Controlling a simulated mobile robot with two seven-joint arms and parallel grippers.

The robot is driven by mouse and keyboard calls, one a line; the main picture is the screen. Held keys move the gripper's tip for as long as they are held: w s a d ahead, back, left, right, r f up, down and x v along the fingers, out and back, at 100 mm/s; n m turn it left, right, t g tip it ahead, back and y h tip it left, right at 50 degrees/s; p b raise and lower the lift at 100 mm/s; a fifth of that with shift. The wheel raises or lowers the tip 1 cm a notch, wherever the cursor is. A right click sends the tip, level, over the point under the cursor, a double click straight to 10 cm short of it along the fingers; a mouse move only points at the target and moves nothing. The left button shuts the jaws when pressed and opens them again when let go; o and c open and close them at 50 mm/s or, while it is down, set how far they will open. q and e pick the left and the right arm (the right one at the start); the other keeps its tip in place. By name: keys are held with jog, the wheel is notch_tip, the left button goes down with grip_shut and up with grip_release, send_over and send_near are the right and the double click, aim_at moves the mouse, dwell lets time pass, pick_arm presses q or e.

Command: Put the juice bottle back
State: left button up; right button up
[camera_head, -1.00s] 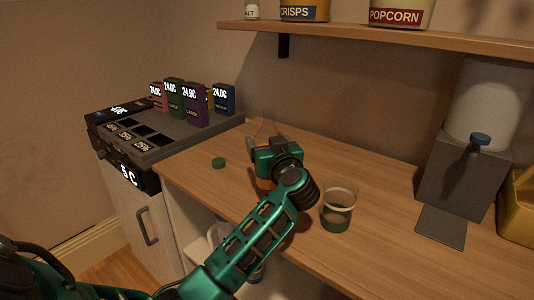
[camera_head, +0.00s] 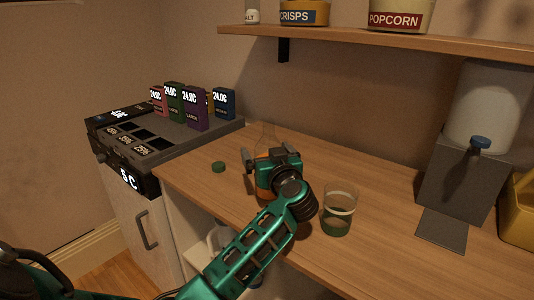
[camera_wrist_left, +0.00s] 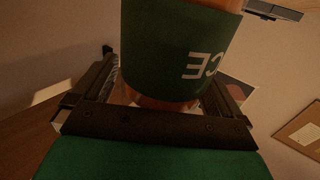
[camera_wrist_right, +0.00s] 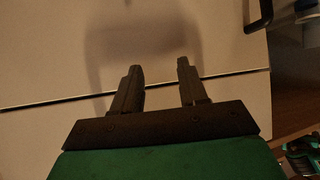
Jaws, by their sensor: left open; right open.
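The juice bottle (camera_head: 264,139), clear with orange juice low in it, stands upright on the wooden counter. My left gripper (camera_head: 270,160) is in front of it and hides much of its body. In the left wrist view the bottle's green label (camera_wrist_left: 180,50) with white letters fills the space between my open fingers (camera_wrist_left: 163,88). I cannot tell if either finger touches it. A small green cap (camera_head: 218,167) lies on the counter left of the bottle. My right gripper (camera_wrist_right: 156,85) is open and empty before a pale cabinet front.
A glass (camera_head: 339,211) with green at its bottom stands right of my left gripper. A grey dispenser (camera_head: 462,175) stands farther right beside a yellow container (camera_head: 520,215). A dark unit with cartons (camera_head: 150,138) is at the left. A shelf (camera_head: 380,38) hangs above. The middle counter has free room.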

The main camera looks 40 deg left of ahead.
pick_arm(q)
jog(key=shift+r, duration=0.1)
jog(key=p+v, duration=0.1)
jog(key=v, duration=1.1)
pick_arm(e)
jog(key=shift+s+d+r, duration=0.1)
jog(key=shift+s+d, duration=0.15)
jog(key=shift+d, duration=0.1)
jog(key=shift+a+r, duration=0.1)
